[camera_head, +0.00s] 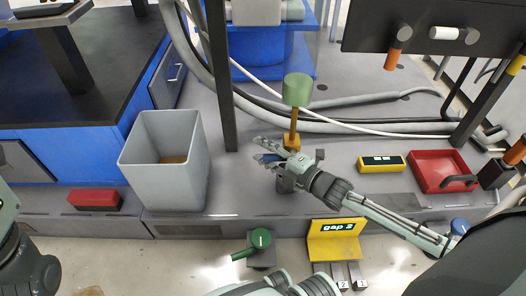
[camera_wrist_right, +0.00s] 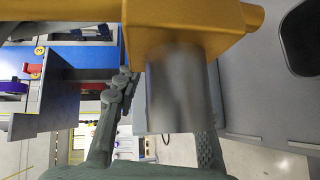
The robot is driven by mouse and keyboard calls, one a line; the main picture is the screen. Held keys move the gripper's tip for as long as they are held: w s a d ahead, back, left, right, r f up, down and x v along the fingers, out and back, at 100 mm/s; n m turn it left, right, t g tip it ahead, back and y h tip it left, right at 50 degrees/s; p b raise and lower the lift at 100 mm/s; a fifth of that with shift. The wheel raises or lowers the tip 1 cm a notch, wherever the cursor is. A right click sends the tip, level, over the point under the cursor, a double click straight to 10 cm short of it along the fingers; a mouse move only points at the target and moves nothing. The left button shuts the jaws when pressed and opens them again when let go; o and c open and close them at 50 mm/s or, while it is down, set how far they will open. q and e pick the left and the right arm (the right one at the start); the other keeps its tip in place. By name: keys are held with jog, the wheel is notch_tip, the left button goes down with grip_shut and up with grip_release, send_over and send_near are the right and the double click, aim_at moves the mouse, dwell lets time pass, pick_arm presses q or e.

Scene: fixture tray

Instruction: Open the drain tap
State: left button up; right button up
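A tap with a green cylindrical top (camera_head: 297,89) and an orange-yellow stem (camera_head: 293,125) stands on the grey deck in the head view. Its orange block (camera_wrist_right: 185,28) and a grey cylinder (camera_wrist_right: 178,90) below it fill the upper middle of the right wrist view. My right gripper (camera_head: 262,152) is beside the tap's base, low over the deck. In the wrist view its fingers are apart on either side of the cylinder, with a gap at the left finger; contact on the right is unclear.
A grey bin (camera_head: 165,160) stands to the left. A yellow-black block (camera_head: 381,163) and red tray (camera_head: 443,170) lie to the right. Hoses run behind the tap.

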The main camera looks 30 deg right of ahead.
grip_shut()
dwell(0.4)
